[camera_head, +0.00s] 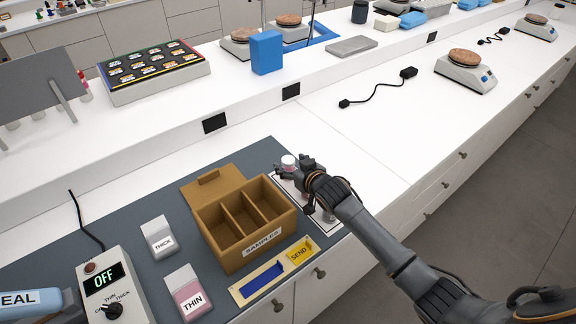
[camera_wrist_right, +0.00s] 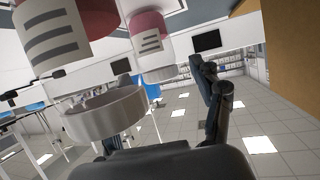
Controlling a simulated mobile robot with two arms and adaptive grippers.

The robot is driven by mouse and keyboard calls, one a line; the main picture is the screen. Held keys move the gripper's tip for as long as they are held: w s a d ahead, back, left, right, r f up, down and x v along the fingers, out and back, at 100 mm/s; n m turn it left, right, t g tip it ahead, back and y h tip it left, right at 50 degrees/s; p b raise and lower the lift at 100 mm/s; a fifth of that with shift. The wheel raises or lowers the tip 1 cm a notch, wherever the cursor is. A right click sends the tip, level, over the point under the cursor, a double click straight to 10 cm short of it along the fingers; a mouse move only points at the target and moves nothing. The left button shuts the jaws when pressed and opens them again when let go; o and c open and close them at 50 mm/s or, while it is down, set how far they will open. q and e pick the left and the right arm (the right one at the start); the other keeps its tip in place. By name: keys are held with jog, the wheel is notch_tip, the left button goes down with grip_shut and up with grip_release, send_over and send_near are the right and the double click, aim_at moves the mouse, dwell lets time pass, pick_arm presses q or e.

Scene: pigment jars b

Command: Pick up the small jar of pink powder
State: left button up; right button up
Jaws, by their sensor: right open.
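A small jar with a white lid and a hint of pink (camera_head: 288,161) stands at the far right corner of the dark mat, beside the sample box. My right gripper (camera_head: 297,169) is open right at this jar, partly covering it. The right wrist view looks upside down. A large white lid (camera_wrist_right: 105,113) is in front. One dark finger (camera_wrist_right: 212,95) shows to the right. I cannot tell whether a jar lies between the fingers. My left gripper is not in view.
A brown divided SAMPLES box (camera_head: 243,258) with its flap open stands left of the gripper. THICK (camera_head: 158,237) and THIN (camera_head: 185,293) packets and a device reading OFF (camera_head: 104,282) are further left. A white-bordered card (camera_head: 322,219) lies under the gripper.

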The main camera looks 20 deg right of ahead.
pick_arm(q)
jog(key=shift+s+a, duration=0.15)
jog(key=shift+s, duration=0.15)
pick_arm(e)
jog(key=shift+w+a+f, duration=0.1)
jog(key=shift+w+f, duration=0.1)
jog(key=shift+w, duration=0.25)
jog(key=shift+c, duration=0.4)
jog(key=c, duration=1.2)
jog(key=shift+r, duration=0.1)
